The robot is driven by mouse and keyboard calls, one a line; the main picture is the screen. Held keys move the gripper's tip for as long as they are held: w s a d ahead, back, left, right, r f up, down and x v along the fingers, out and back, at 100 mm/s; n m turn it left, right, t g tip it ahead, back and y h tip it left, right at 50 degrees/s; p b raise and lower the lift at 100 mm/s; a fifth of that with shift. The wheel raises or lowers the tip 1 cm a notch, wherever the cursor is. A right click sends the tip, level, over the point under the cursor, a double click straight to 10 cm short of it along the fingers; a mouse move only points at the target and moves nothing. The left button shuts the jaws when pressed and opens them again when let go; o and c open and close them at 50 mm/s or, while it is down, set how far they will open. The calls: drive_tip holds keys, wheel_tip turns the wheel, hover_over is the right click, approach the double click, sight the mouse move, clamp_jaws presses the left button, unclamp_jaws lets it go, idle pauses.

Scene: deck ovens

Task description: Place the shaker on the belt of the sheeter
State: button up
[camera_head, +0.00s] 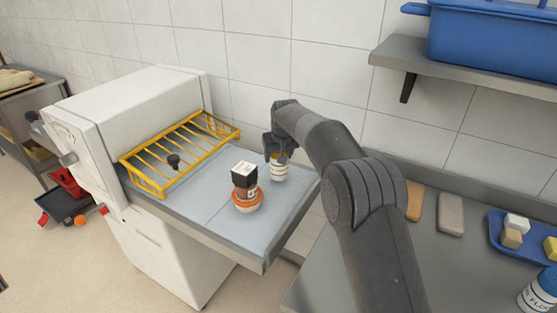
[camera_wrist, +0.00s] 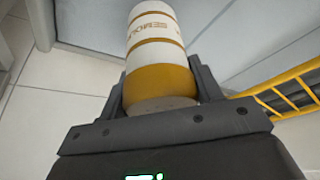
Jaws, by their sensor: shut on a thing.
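The shaker (camera_head: 279,172) is a small cylinder with white and amber bands. My gripper (camera_head: 278,154) is shut on it from above, near the belt's back right part. In the wrist view the shaker (camera_wrist: 156,48) sits between the two fingers, with lettering on its white band. The sheeter (camera_head: 135,105) is a white machine at the left, and its grey belt (camera_head: 205,190) extends to the right. The shaker is over the belt, upright or nearly so. I cannot tell whether its base touches the belt.
A stacked orange-and-white bowl (camera_head: 247,201) and dark-topped jar (camera_head: 245,178) stand on the belt, just left of the shaker. A yellow guard (camera_head: 150,178) spans the belt's left part. The wall is behind. A worktop with a blue tray (camera_head: 527,250) lies right, below a shelf (camera_head: 470,75).

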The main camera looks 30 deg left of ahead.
drive_tip(key=shift+f, duration=0.95)
drive_tip(key=shift+f, duration=0.2)
drive_tip(key=o, duration=1.1)
drive_tip(key=shift+r, duration=0.25)
drive_tip(key=v, duration=1.2)
drive_tip(key=shift+f, duration=0.1)
